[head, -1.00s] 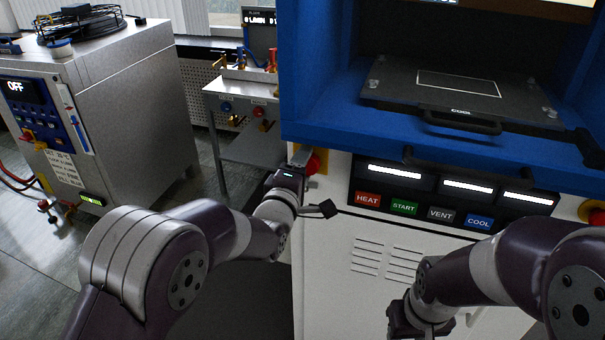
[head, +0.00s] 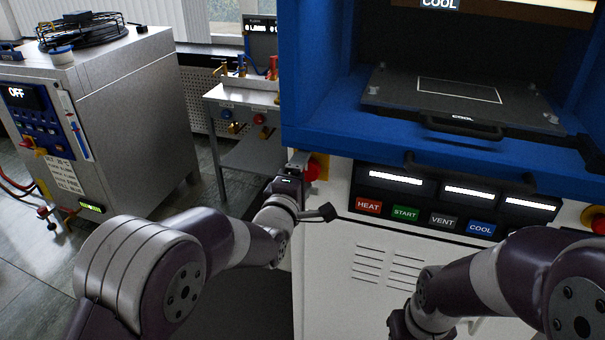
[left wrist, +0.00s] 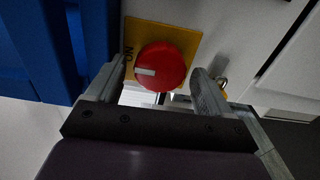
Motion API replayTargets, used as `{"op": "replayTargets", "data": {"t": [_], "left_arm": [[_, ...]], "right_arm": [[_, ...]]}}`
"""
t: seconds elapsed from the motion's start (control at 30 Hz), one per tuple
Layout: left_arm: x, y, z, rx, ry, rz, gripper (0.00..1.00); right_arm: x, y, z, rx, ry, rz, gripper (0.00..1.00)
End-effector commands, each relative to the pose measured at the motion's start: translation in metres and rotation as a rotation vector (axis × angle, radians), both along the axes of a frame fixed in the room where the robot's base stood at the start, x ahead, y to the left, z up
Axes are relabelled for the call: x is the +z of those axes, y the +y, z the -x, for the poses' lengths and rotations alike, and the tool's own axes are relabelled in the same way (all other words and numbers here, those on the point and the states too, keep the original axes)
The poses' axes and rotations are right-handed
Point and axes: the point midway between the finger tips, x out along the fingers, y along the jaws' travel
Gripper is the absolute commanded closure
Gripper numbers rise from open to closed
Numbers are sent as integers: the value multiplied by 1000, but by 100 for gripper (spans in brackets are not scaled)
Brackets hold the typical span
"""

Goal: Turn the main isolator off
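The main isolator is a red round knob (head: 314,169) on a yellow plate (head: 322,160), at the left end of the press's white front. In the left wrist view the knob (left wrist: 168,60) has a white mark pointing left, toward the letters ON on the plate (left wrist: 140,32). My left gripper (head: 300,160) is at the knob. Its two fingers are spread, one on each side of the knob with gaps visible, so it looks open and not clamped. My right gripper (head: 408,325) is low in the head view, its fingers hidden.
The press panel has HEAT (head: 368,206), START, VENT and COOL buttons. A blue ledge (head: 340,133) overhangs just above the knob. Another red knob (head: 598,224) is at the far right. A metal cabinet (head: 135,110) and a small bench (head: 240,98) stand left.

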Motion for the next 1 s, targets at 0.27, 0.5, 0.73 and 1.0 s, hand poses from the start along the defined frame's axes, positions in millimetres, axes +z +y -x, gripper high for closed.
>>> {"op": "replayTargets", "data": {"t": [0.27, 0.5, 0.73, 1.0], "left_arm": [[0, 4, 14, 0, -1, -1, 19], [0, 23, 70, -1, -2, 1, 19], [1, 37, 112, 0, 1, 0, 19], [0, 40, 121, 0, -1, 0, 19]], "right_arm": [[-2, 0, 0, 0, 0, 0, 57], [-9, 0, 0, 0, 0, 0, 57], [-4, 0, 0, 0, 0, 0, 57], [-3, 0, 0, 0, 0, 0, 57]]}}
